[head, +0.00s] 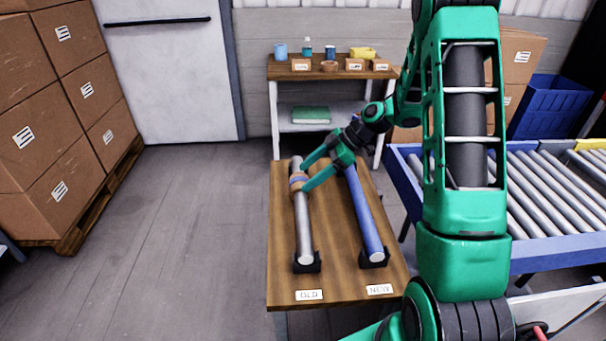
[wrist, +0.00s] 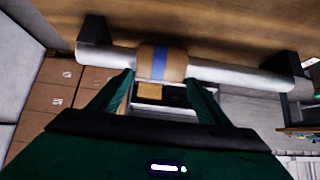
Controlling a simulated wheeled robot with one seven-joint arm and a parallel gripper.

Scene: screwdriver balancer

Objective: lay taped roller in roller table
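The taped roller (head: 303,231) is grey, with a brown and blue tape band (head: 298,182) near its far end. It lies in black cradles on the wooden table's left side, above the "OLD" label. In the wrist view, the roller (wrist: 228,75) runs across the picture with its band (wrist: 162,63) in the middle. My gripper (head: 303,180) is at the band, its fingers spread along the roller, one tip near each edge of the band (wrist: 160,78). Whether they touch is unclear. The roller table (head: 530,255) has a blue frame and grey rollers; my arm hides part of it.
A blue roller (head: 362,215) lies in cradles beside it, above the "NEW" label (head: 380,289). The wooden table (head: 335,285) is otherwise mostly bare. A shelf (head: 285,70) with cups and small boxes stands behind. Stacked cartons (head: 60,110) are at left; the floor between is clear.

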